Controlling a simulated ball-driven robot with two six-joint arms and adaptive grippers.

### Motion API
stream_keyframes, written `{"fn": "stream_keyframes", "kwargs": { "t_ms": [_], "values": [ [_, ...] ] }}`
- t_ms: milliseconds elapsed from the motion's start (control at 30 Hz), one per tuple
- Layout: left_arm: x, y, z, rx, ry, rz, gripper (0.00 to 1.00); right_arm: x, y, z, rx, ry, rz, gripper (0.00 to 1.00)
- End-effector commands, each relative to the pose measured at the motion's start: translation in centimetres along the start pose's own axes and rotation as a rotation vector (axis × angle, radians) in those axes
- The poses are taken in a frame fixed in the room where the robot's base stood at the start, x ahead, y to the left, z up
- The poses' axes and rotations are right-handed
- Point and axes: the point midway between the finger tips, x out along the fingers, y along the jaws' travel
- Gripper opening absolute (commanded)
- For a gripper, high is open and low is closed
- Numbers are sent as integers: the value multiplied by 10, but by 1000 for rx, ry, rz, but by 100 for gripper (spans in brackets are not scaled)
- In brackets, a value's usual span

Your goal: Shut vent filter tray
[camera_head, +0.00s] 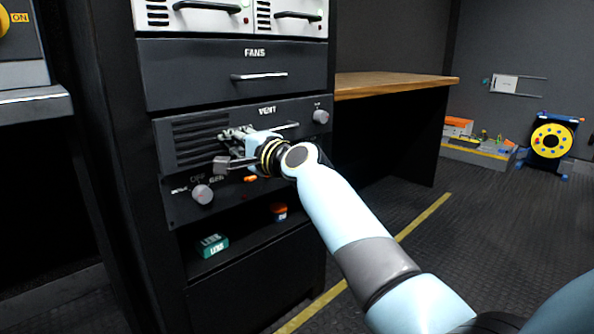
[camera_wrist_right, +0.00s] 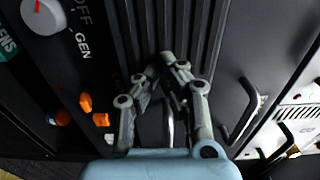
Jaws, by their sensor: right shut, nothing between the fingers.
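The vent filter tray (camera_head: 187,133) is the dark slotted front labelled VENT in the rack, below the FANS drawer. Its slots (camera_wrist_right: 150,25) also show in the wrist view. Its bar handle (camera_head: 287,126) is partly behind my gripper, and a silver bar that looks like it shows below the fingertips (camera_wrist_right: 170,128). I cannot tell how far the tray stands out. My right gripper (camera_head: 226,148) is in front of the slots with its fingertips together and empty; the wrist view shows the tips (camera_wrist_right: 166,68) over the slots. I cannot tell if they touch. My left gripper is not in view.
The FANS drawer (camera_head: 200,75) is above. A panel with a pale knob (camera_head: 203,194) is below, then a shelf with a green box (camera_head: 212,245) and an orange item (camera_head: 280,212). A wooden worktop (camera_head: 390,83) is to the right.

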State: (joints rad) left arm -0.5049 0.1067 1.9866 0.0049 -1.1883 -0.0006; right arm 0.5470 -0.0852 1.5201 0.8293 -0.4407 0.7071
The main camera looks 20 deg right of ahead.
Motion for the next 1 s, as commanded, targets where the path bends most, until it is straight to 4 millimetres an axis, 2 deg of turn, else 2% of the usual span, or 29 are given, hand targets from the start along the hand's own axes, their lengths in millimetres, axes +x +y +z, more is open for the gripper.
{"fn": "stream_keyframes", "kwargs": {
  "t_ms": [100,333,1000],
  "values": [
    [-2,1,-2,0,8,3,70,14,2,0,1,1,1,0],
    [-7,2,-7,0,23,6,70,28,0,0,0,1,0,0],
    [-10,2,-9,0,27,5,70,28,-3,2,-1,2,-3,0]
  ]
}}
